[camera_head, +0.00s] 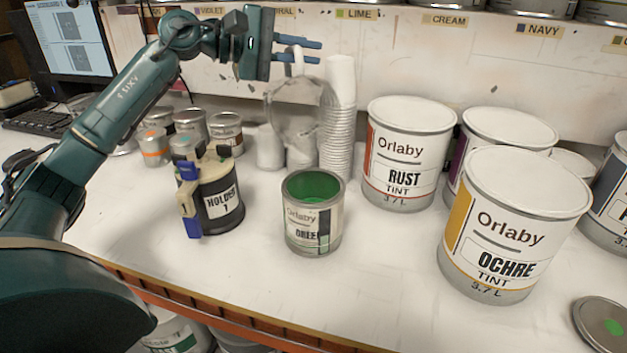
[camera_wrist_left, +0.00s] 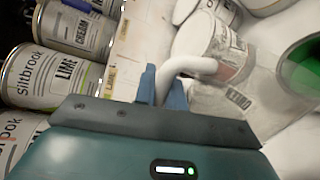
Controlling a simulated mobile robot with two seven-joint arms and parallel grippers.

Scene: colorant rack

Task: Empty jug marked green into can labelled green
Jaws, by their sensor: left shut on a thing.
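A clear jug (camera_head: 292,108) hangs in the air above and behind the open can labelled green (camera_head: 300,240). My left gripper (camera_head: 302,52) is shut on the jug's white handle, which also shows between the fingers (camera_wrist_left: 162,88) in the left wrist view. The jug's clear body (camera_wrist_left: 215,100) is right of the fingers there; I cannot make out a green mark or any liquid in it. The can stands upright on the bench with green paint inside, and its green inside (camera_wrist_left: 303,62) shows at the wrist view's right edge. My right gripper is not in view.
A stack of white cups (camera_head: 340,120) is behind. Large rust (camera_head: 405,160) and ochre (camera_head: 510,225) tint cans stand to the right. A lid with a green dot (camera_head: 600,322) lies front right.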

